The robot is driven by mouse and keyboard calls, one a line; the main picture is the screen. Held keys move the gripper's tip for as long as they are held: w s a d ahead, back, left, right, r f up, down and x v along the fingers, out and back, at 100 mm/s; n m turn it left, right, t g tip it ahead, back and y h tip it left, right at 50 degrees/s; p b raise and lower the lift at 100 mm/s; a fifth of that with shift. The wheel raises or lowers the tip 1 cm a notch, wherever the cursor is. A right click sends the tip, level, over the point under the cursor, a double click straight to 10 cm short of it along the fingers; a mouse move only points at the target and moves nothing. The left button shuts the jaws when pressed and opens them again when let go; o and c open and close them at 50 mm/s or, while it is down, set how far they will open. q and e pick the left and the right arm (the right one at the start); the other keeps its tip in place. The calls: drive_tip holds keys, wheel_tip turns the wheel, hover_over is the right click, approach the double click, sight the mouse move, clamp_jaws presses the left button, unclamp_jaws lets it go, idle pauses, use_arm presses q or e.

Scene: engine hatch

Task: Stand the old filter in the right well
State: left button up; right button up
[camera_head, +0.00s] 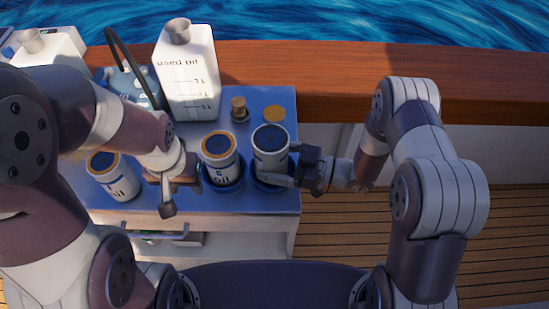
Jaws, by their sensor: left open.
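A white filter with a dark top (270,150), seemingly the old one, is upright at the right well (272,186). The well's blue rim shows below it; I cannot tell whether its base touches the bottom. My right gripper (283,167) comes from the right with its fingers around the filter's sides and looks shut on it. An orange-topped filter (219,157) stands in the blue well left of it. Another orange-topped filter (120,180) stands, slightly leaning in view, at the bench's left. My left gripper (172,196) is open and empty between these two.
The blue bench top (255,98) carries a white used oil jug (188,85), a small brass-coloured part (239,110) and an orange disc (274,113) behind the wells. Another white jug (45,50) and a blue can with a dark hose stand back left. A wooden rail (340,85) runs behind.

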drive_tip(key=shift+f+b, duration=0.4)
drive_tip(key=shift+f, duration=0.2)
drive_tip(key=o, duration=1.3)
drive_tip(key=shift+c, duration=0.2)
drive_tip(key=shift+r, duration=0.1)
